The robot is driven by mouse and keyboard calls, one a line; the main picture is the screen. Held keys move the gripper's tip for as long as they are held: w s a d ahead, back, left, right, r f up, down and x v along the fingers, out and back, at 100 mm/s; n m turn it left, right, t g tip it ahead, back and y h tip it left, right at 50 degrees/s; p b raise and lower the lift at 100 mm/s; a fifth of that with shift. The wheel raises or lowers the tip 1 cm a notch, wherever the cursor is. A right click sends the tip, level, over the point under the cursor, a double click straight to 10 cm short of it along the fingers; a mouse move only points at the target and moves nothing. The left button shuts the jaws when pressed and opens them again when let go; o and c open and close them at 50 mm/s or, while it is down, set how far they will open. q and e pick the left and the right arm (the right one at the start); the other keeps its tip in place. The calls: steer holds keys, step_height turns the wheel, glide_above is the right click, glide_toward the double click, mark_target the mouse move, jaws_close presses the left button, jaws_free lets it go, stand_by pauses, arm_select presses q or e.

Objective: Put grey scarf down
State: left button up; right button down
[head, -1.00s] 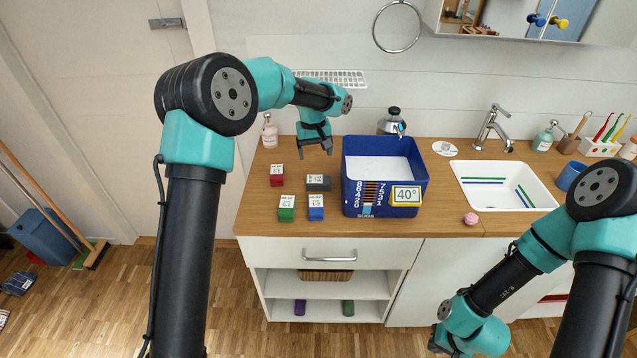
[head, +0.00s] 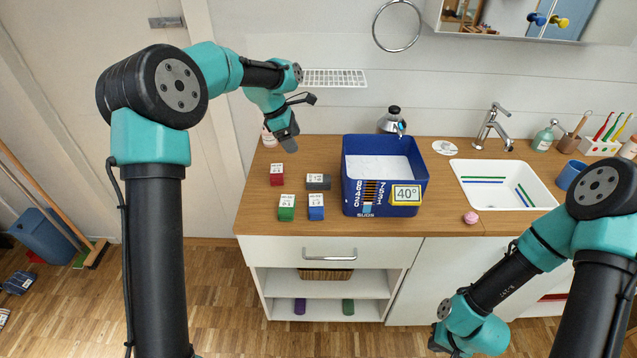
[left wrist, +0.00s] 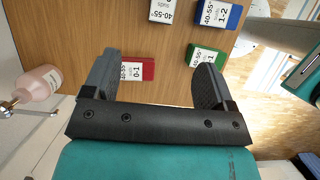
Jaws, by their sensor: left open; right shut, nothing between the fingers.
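The grey scarf (head: 318,182) is a small folded dark grey block with a white label. It lies flat on the wooden counter, left of the blue box. In the left wrist view the grey scarf (left wrist: 163,11) shows at the top edge, partly cut off. My left gripper (head: 300,121) is open and empty, raised above the back left of the counter, apart from the scarf. In the left wrist view, the red block shows between its fingers, below them on the counter. My right gripper (head: 438,342) is low at the bottom of the head view, shut and away from the counter top.
Labelled red (head: 277,175), green (head: 287,207) and blue (head: 316,207) folded blocks lie around the scarf. The blue box (head: 372,208) stands to the right. A pink soap bottle (left wrist: 38,84) is near my left gripper. The drawer (head: 330,253) below looks shut.

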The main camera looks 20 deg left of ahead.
arm_select(q)
steer(key=shift+f, duration=0.1)
glide_toward(314, 178)
steer(key=x, duration=0.5)
steer(key=shift+w+d+f, duration=0.1)
steer(key=shift+w+f, duration=0.1)
steer(key=shift+w, duration=0.05)
steer(key=shift+s+x, duration=0.15)
steer(key=shift+x, duration=1.15)
steer(key=shift+s+x, duration=0.1)
steer(key=shift+x, duration=1.2)
steer(key=shift+c, duration=0.3)
steer(key=c, duration=1)
